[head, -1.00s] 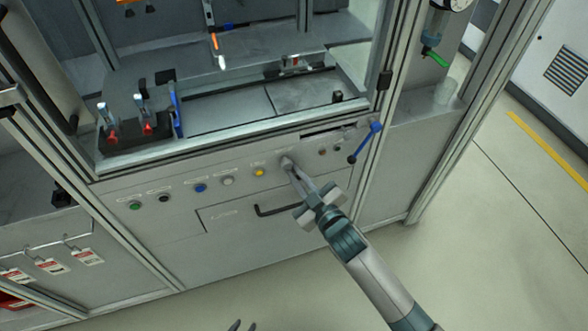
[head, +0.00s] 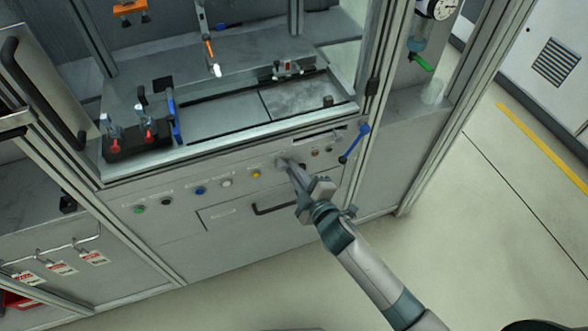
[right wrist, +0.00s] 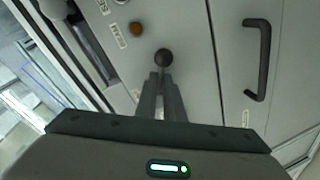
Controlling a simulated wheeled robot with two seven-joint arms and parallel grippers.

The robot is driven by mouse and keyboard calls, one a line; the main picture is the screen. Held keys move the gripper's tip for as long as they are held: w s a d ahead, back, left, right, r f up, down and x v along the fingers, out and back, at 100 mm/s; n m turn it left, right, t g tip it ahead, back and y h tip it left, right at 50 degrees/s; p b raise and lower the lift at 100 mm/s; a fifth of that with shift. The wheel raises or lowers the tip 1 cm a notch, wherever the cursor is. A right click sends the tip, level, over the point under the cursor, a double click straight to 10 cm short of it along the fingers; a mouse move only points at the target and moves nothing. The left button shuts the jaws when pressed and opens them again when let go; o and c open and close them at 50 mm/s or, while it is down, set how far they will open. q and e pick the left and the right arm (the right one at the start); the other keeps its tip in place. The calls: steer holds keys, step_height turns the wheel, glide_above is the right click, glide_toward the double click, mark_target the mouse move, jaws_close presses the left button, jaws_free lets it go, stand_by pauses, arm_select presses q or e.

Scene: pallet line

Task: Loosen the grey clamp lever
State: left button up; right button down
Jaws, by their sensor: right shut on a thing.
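The grey clamp lever (head: 282,161) is on the grey front panel of the machine, to the right of the yellow button. Little of it shows past my fingers in the head view. My right gripper (head: 291,167) reaches it from the lower right and is shut on it. In the right wrist view the two fingers (right wrist: 162,85) are close together, and a dark round knob (right wrist: 164,58) shows at their tips. The fingers hide the rest of the lever, so its exact angle cannot be told. My left gripper is not in view.
A yellow button (head: 256,174) and other buttons line the panel to the left. A blue lever (head: 354,144) stands to the right. A black drawer handle (head: 275,208) is below. A fixture with red-tipped clamps (head: 130,138) stands inside the machine. The floor at right is clear.

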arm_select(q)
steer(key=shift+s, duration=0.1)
arm_select(e)
steer(key=c, duration=1.9)
jaws_free()
steer(key=shift+s, duration=0.1)
